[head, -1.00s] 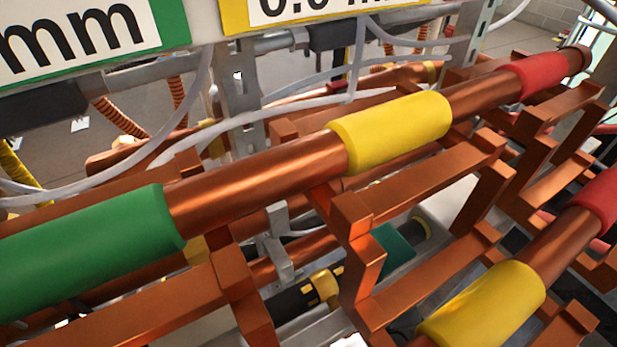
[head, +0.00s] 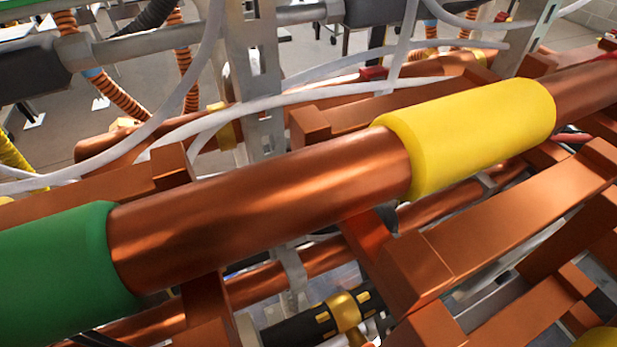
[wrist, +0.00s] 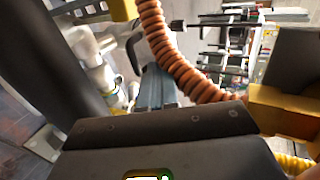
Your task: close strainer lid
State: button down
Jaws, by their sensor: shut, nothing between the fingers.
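I cannot make out the strainer or its lid for certain in either view. In the head view a black fitting with a gold-coloured collar (head: 344,312) shows low in the middle, under the copper pipes, partly hidden by them. In the wrist view a dark bolted housing (wrist: 165,135) fills the lower part, with a small lit slot at the bottom edge; I cannot tell what it belongs to. No fingertips of my gripper can be made out in either view.
A thick copper pipe (head: 265,205) with a green sleeve (head: 55,270) and a yellow sleeve (head: 470,135) crosses close in front. Copper bars (head: 520,215) crowd the right. Pale cables (head: 300,95) and a metal post (head: 255,75) stand behind. An orange corrugated hose (wrist: 165,50) hangs in the wrist view.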

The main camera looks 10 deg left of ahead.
jog(key=b+x, duration=0.3)
jog(key=x, duration=0.5)
jog(key=shift+w+a+f+b, duration=0.15)
jog(key=shift+f+b, duration=0.1)
jog(key=shift+b, duration=0.1)
jog(key=shift+w+a, duration=0.1)
jog(key=shift+w, duration=0.05)
jog(key=shift+w+a+r, duration=0.4)
jog(key=shift+w+a, duration=0.1)
jog(key=shift+w, duration=0.2)
jog(key=p+v, duration=0.3)
jog(key=v, duration=0.5)
